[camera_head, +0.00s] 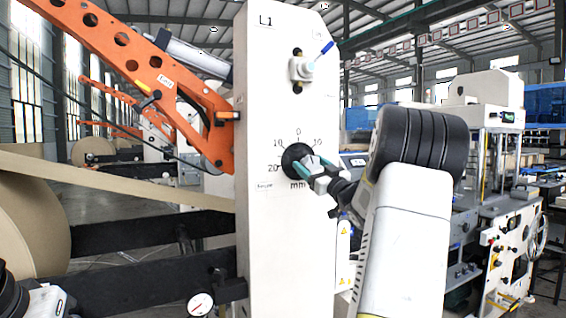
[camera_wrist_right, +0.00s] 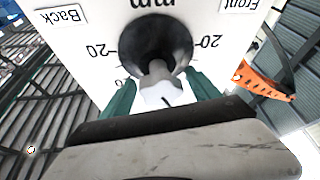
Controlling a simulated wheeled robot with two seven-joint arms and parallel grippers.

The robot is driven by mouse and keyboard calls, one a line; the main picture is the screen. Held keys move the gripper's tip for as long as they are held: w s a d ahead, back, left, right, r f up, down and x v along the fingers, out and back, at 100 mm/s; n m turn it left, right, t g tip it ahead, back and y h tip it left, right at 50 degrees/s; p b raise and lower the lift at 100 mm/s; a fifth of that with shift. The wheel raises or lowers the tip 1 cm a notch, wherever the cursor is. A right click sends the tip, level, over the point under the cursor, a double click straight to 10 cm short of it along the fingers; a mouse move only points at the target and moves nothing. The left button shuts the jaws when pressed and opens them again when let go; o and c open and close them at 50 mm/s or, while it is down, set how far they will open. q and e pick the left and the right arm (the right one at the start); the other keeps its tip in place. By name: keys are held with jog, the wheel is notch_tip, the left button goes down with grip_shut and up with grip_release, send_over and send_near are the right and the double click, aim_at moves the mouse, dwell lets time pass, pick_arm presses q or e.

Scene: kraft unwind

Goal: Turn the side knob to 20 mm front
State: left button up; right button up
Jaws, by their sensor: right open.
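The side knob (camera_head: 296,158) is a black round dial on the white machine post, with a printed mm scale around it. In the right wrist view the knob (camera_wrist_right: 150,38) has a pale grip bar (camera_wrist_right: 158,82) with a dark line, which points down in that picture, roughly towards the middle of the scale. My right gripper (camera_head: 318,170) is at the knob and hides part of it. In the wrist view its green fingers (camera_wrist_right: 162,92) stand open, one on each side of the bar, with visible gaps. My left gripper's fingers do not show.
The post (camera_head: 262,230) also carries a small fitting with a blue-tipped lever (camera_head: 305,66) above the knob. An orange arm (camera_head: 140,60) and a brown paper roll (camera_head: 30,220) are at left. "Back" (camera_wrist_right: 62,15) and "Front" (camera_wrist_right: 240,5) labels flank the scale.

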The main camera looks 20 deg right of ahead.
jog(key=shift+x, duration=1.35)
jog(key=c, duration=1.4)
jog(key=shift+o, duration=0.2)
